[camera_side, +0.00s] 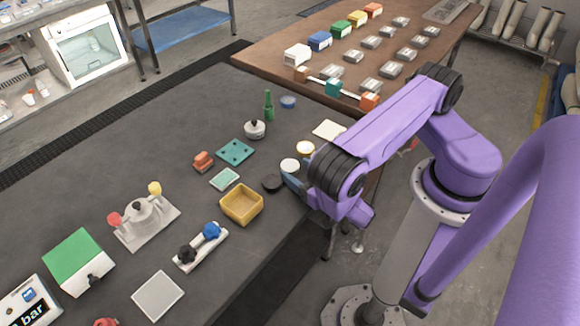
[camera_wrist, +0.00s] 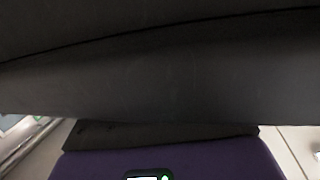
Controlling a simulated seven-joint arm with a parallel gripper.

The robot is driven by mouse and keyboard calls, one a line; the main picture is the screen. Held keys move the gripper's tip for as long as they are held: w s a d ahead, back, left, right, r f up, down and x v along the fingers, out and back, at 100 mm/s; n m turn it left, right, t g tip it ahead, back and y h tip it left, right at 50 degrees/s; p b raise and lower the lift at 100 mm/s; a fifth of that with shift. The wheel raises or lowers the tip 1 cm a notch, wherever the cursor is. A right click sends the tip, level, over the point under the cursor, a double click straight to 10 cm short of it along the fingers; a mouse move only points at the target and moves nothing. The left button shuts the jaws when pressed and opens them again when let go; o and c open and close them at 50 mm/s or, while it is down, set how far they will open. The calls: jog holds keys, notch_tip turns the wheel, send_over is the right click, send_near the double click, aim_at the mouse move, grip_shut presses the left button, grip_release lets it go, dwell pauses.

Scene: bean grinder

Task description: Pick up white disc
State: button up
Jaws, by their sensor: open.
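A small round white disc (camera_side: 290,165) is on the dark table near its right edge. A second round white-topped piece with a yellowish rim (camera_side: 305,149) is just beyond it. My gripper (camera_side: 289,180) is low over the table edge, its blue-grey fingers directly on the near side of the white disc. It is open, with nothing visibly held. The side view does not show whether the fingers touch the disc. The wrist view is filled by dark surfaces and a purple part of my arm, and no disc shows there.
A black disc (camera_side: 271,183) lies just left of the fingers. A yellow open box (camera_side: 241,204) stands nearer the camera.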

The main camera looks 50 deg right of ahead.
jog(key=shift+x, duration=0.9)
jog(key=c, duration=0.8)
jog(key=shift+r, duration=0.15)
